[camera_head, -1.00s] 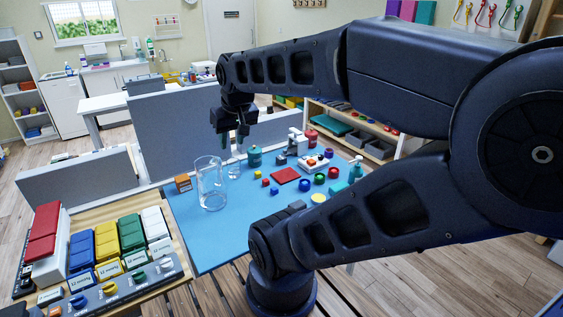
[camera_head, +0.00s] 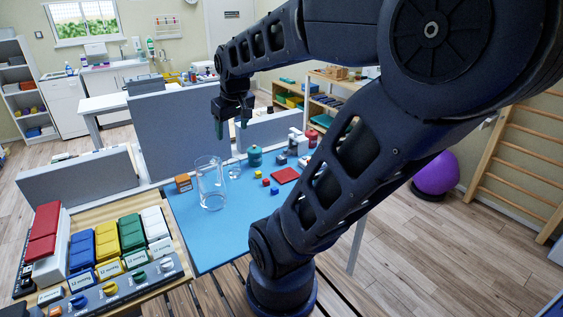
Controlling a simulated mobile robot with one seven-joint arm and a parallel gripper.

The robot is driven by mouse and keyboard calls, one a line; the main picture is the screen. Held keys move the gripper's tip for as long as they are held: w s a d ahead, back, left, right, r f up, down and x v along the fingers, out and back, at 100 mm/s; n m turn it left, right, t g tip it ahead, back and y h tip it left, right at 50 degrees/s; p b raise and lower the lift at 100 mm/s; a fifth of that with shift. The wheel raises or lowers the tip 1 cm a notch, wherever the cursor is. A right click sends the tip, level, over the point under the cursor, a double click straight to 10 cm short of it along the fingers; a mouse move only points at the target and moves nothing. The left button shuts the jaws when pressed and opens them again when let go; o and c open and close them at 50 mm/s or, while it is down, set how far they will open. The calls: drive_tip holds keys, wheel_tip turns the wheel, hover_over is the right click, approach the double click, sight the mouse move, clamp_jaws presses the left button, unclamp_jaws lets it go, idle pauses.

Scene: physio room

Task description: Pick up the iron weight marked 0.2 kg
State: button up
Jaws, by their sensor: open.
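My gripper (camera_head: 231,126) is open and empty, pointing down in the air above the back of the blue table mat (camera_head: 215,243). It is apart from everything on the mat. I cannot read a 0.2 kg mark on anything. A small dark grey block (camera_head: 281,160) stands at the back of the mat, right of the teal jar, and may be a weight. My arm hides the right part of the mat and whatever lies there.
A clear glass jug (camera_head: 211,186), a small glass (camera_head: 234,170), an orange-brown box (camera_head: 183,183) and a teal jar (camera_head: 254,156) stand on the mat. A red square (camera_head: 285,175) and small coloured cubes lie right of them. A grey partition (camera_head: 181,130) rises behind.

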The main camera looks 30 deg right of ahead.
drive_tip(key=w+d+f+n+g+h, duration=0.1)
drive_tip(key=w+d+n, duration=0.1)
drive_tip(key=w+d, duration=0.3)
drive_tip(key=w+d+f+n, duration=0.2)
drive_tip(key=w+d, duration=0.1)
drive_tip(key=w, duration=0.5)
drive_tip(key=n+g+h, duration=0.3)
drive_tip(key=n, duration=0.9)
hover_over(281, 157)
drive_tip(key=a, duration=0.4)
wheel_tip(281, 157, down, 27)
drive_tip(key=shift+d+x, duration=0.15)
drive_tip(key=shift+x, duration=2.45)
drive_tip(key=shift+d+x, duration=0.2)
drive_tip(key=shift+x, duration=2.4)
drive_tip(key=shift+r, duration=0.15)
drive_tip(key=c, duration=1.2)
